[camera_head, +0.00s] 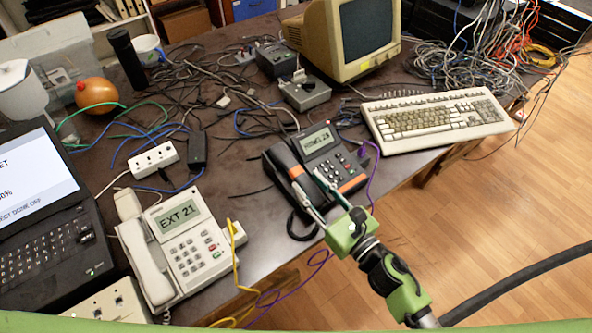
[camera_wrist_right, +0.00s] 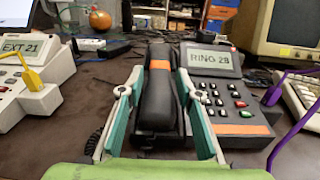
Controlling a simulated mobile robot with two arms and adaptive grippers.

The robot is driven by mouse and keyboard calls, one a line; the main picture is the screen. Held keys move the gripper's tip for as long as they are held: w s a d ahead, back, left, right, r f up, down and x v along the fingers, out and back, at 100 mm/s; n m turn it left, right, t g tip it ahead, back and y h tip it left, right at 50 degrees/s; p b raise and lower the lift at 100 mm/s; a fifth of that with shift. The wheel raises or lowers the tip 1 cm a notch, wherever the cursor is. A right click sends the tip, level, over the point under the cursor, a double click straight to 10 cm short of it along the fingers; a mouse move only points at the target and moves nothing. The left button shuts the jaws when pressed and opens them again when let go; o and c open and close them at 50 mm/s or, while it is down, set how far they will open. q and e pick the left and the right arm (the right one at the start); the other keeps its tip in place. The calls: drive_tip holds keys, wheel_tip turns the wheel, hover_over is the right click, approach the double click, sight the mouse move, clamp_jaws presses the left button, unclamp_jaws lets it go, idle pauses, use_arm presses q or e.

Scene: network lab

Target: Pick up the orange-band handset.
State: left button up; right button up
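The orange-band handset (camera_head: 281,160) is black with an orange stripe and lies in the cradle on the left of a dark desk phone (camera_head: 352,170) whose screen reads RING. In the right wrist view the handset (camera_wrist_right: 158,100) runs lengthwise between the fingers of my right gripper (camera_wrist_right: 161,78). One finger is on each side of it. The fingers are spread, and whether either touches the handset is not clear. In the head view my right gripper (camera_head: 308,179) reaches in from the front right, its tips at the handset's near end. My left gripper is not in view.
A cream phone (camera_head: 195,250) reading EXT 21 stands to the left, with a yellow cable beside it. A purple cable (camera_head: 373,165) passes right of the dark phone. A keyboard (camera_head: 435,119) and monitor (camera_head: 345,40) stand behind. Tangled cables cover the back of the table.

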sight(301, 176)
drive_tip(key=x, duration=0.6)
drive_tip(key=shift+a, duration=0.1)
clamp_jaws()
